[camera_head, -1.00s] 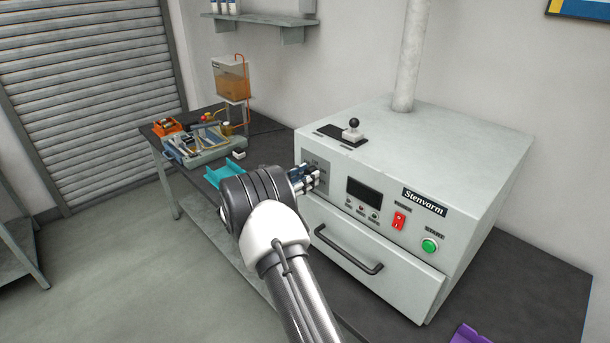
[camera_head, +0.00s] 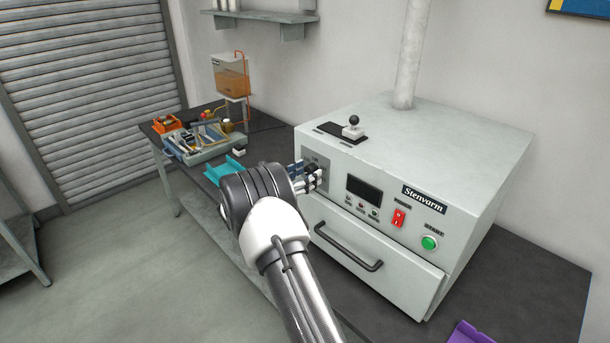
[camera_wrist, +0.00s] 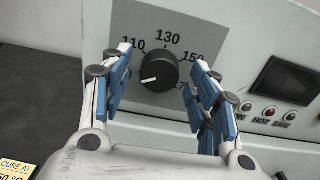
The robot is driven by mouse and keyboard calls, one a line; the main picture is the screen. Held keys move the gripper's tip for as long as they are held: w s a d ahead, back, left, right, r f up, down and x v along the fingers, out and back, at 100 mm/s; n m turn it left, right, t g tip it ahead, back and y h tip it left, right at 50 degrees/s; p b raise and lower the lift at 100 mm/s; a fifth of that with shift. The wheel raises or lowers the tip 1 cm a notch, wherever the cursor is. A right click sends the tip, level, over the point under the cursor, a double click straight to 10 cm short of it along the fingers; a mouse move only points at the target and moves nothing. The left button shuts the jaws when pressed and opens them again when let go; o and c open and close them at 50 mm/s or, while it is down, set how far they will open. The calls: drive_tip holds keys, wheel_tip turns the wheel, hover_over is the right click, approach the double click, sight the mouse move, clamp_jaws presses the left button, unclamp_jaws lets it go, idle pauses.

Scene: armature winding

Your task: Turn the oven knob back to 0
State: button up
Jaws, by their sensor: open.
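The oven (camera_head: 470,170) is a pale grey box marked Stenvarm on the dark bench. Its black round knob (camera_wrist: 159,71) shows in the wrist view on a grey dial plate (camera_wrist: 200,32) with 110, 130 and 150 readable; a number at lower right is partly hidden. The knob's white pointer mark lies toward the lower left. My gripper (camera_wrist: 162,82) is open, with one blue-padded finger on each side of the knob and visible gaps between. In the head view my gripper (camera_head: 308,176) is at the oven's front left, where it hides the knob.
Right of the dial are a dark display (camera_head: 364,190), a red switch (camera_head: 399,218) and a green START button (camera_head: 429,243). A drawer handle (camera_head: 347,249) sticks out below. A teal holder (camera_head: 226,169) lies left of the oven. A black-knobbed lever (camera_head: 353,128) stands on top.

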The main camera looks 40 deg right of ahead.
drive_tip(key=s+a, duration=0.1)
drive_tip(key=a, duration=1.1)
idle(0.4)
drive_tip(key=s+a+r+m+g+y+b, duration=0.1)
drive_tip(key=s+a+r+m+y, duration=0.3)
drive_tip(key=s, duration=0.5)
drive_tip(key=s+a+r+m+g+y+b, duration=0.1)
drive_tip(key=s+r+m+y, duration=0.35)
drive_tip(key=s, duration=0.35)
drive_tip(key=s+a+f+m+t+y+b, duration=0.1)
drive_tip(key=s+a+m+y, duration=0.3)
drive_tip(key=s+a, duration=0.5)
drive_tip(key=s+a+f+m+t+y+b, duration=0.1)
drive_tip(key=s+a+m+t+y, duration=0.3)
drive_tip(key=s+a, duration=0.5)
drive_tip(key=shift+s+a+f+m+y+b, duration=0.2)
drive_tip(key=shift+a+f+m+y+b, duration=0.35)
drive_tip(key=shift+m, duration=0.7)
